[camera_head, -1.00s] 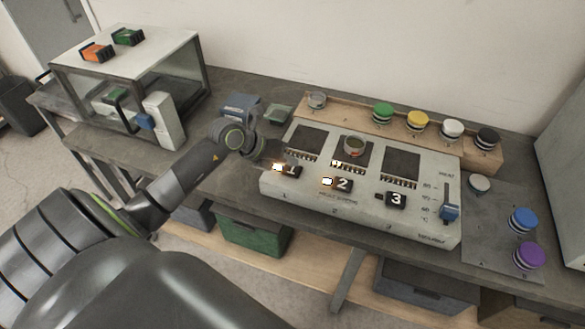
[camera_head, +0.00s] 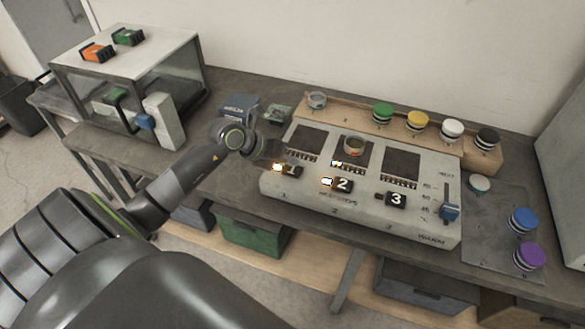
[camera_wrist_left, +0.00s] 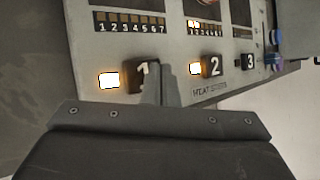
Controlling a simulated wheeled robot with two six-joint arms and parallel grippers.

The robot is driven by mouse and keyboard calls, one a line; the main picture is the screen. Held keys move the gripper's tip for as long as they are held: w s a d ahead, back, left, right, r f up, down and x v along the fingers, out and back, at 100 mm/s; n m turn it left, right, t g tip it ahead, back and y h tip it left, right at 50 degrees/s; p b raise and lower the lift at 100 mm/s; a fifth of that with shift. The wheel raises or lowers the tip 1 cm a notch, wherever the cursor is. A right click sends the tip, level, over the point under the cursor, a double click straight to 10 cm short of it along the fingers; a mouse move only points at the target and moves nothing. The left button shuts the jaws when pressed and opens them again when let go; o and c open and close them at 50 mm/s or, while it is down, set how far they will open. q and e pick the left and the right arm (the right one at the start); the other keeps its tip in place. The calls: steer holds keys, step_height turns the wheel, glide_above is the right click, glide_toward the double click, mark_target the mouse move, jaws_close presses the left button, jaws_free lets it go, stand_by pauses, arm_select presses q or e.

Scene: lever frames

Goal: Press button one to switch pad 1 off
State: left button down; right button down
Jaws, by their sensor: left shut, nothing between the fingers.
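The grey control panel (camera_head: 345,215) stands on the bench with buttons 1, 2 and 3 along its front. Button one (camera_head: 292,171) is black with a white 1; the lamp (camera_head: 277,167) at its left glows. Pad 1 (camera_head: 308,138) is the dark square behind it. My left gripper (camera_head: 272,153) is shut and empty, coming in from the left at button one. In the left wrist view its fingers (camera_wrist_left: 160,85) overlap the right part of button one (camera_wrist_left: 140,77); I cannot tell whether they touch it. My right gripper is not in view.
Button 2 (camera_head: 342,185) has a lit lamp; the lamp by button 3 (camera_head: 397,199) is dark. A slider (camera_head: 450,212) is at the panel's right. A wooden rack (camera_head: 400,125) with several lidded jars stands behind.

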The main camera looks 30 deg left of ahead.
mark_target(288, 171)
arm_select(q)
steer(key=shift+f, duration=0.15)
steer(key=shift+f+b, duration=0.35)
steer(key=shift+f, duration=0.25)
stand_by(0.6)
steer(key=shift+r+p, duration=0.45)
steer(key=shift+r, duration=0.3)
steer(key=shift+r, duration=0.1)
step_height(288, 171, up, 6)
steer(key=p, duration=0.4)
steer(key=shift+p, duration=0.4)
